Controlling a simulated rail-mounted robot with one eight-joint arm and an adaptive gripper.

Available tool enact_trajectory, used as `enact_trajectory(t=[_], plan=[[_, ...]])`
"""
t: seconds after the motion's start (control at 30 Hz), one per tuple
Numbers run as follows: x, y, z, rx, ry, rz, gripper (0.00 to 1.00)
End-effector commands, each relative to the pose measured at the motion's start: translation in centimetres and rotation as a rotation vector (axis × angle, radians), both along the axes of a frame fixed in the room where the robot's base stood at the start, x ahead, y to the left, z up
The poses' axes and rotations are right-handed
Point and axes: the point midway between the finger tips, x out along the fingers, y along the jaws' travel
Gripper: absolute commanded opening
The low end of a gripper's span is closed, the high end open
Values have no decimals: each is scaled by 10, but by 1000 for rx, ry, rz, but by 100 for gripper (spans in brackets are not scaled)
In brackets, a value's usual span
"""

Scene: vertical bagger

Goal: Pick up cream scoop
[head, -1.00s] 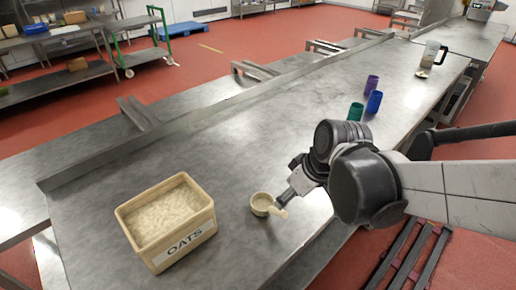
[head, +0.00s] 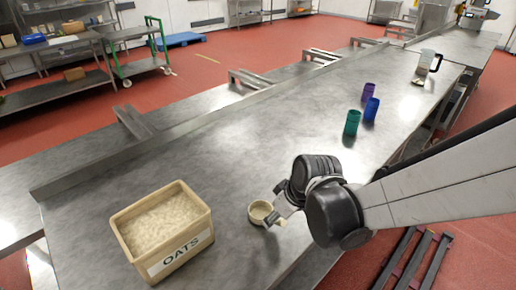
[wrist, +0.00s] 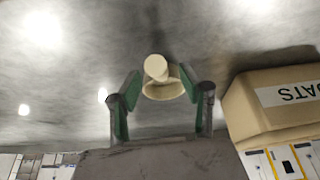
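The cream scoop (head: 257,212) sits on the steel table in the head view, to the right of the oats box, with its short handle pointing right. My gripper (head: 281,208) is low over the table at the handle side of the scoop. In the wrist view the scoop (wrist: 165,88) shows between the two green-padded fingertips of my gripper (wrist: 161,88), which stand apart with gaps on both sides. Whether a finger touches the scoop cannot be told.
A cream box labelled OATS (head: 185,259), filled with oats, stands left of the scoop. Green (head: 352,122), blue (head: 371,109) and purple (head: 368,91) cups and a clear jug (head: 428,62) stand farther along the table. The table between is clear.

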Motion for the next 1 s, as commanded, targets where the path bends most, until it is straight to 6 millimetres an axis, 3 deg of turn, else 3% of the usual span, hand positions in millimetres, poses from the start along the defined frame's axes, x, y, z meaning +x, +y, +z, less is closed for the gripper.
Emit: enact_trajectory(t=[0.2, 0.57, 0.87, 1.0], plan=[[6, 5, -19, 0, 0, 0, 40], [7, 6, -24, 0, 0, 0, 40], [7, 6, -24, 0, 0, 0, 2], [7, 6, -24, 0, 0, 0, 0]])
